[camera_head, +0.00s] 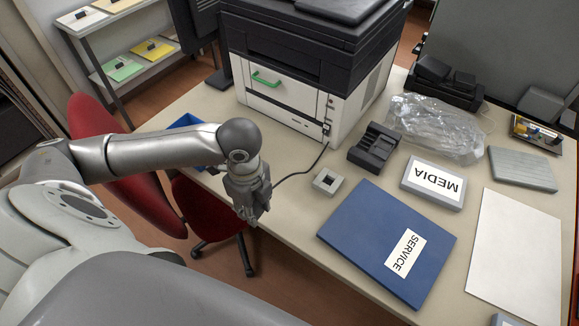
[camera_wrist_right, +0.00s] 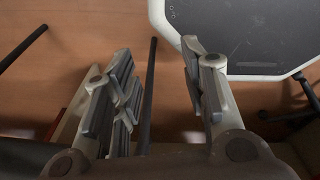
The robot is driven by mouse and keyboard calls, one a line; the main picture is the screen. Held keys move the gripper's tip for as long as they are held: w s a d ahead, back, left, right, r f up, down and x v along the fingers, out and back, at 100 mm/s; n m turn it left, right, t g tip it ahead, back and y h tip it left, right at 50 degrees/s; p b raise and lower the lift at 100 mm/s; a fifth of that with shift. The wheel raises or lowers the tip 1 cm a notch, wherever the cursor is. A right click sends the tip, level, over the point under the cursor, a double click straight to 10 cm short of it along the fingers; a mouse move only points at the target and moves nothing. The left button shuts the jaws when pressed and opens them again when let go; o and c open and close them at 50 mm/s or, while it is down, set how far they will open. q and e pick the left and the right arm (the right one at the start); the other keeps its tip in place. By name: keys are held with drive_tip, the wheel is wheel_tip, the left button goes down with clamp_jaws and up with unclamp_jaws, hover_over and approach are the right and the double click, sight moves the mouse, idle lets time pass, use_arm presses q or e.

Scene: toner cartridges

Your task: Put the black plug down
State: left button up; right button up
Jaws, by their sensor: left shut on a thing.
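My left gripper (camera_head: 250,210) is at the table's left front edge, pointing down, and is shut on the black plug. The plug itself is mostly hidden by the fingers. Its black cord (camera_head: 293,175) runs from the gripper across the table to the lower side of the printer (camera_head: 290,96). A small light-grey square block (camera_head: 327,181) with a dark opening sits on the table to the right of the gripper. My right gripper (camera_wrist_right: 160,100) shows in the right wrist view, open and empty, above the brown floor.
A blue folder marked SERVICE (camera_head: 375,235), a box marked MEDIA (camera_head: 433,183), a black holder (camera_head: 373,147) and a clear plastic bag (camera_head: 437,128) occupy the table (camera_head: 290,225). A strip of table near the gripper is bare. A red chair (camera_head: 215,212) stands by the edge.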

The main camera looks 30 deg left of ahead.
use_arm(q)
drive_tip(key=w+f, duration=0.2)
drive_tip(key=w, duration=0.1)
drive_tip(key=w+f+p, duration=0.1)
drive_tip(key=w+f, duration=0.2)
drive_tip(key=w, duration=0.1)
drive_tip(key=w+a+f, duration=0.1)
drive_tip(key=w+f, duration=0.2)
drive_tip(key=w, duration=0.1)
drive_tip(key=shift+w+a, duration=0.1)
drive_tip(key=shift+w, duration=0.05)
drive_tip(key=shift+w+a+f, duration=0.1)
drive_tip(key=shift+w+f, duration=0.15)
drive_tip(key=shift+f, duration=0.15)
wheel_tip(320, 180, down, 3)
drive_tip(key=shift+w+f+p, duration=0.15)
drive_tip(key=shift+f+p, duration=0.05)
drive_tip(key=shift+p, duration=0.1)
use_arm(e)
drive_tip(key=shift+s+d+r, duration=0.1)
drive_tip(key=shift+d+r, duration=0.4)
drive_tip(key=shift+r, duration=0.35)
use_arm(q)
drive_tip(key=shift+f, duration=0.15)
drive_tip(key=o, duration=0.9)
drive_tip(key=shift+o, duration=0.2)
use_arm(e)
drive_tip(key=shift+a, duration=0.15)
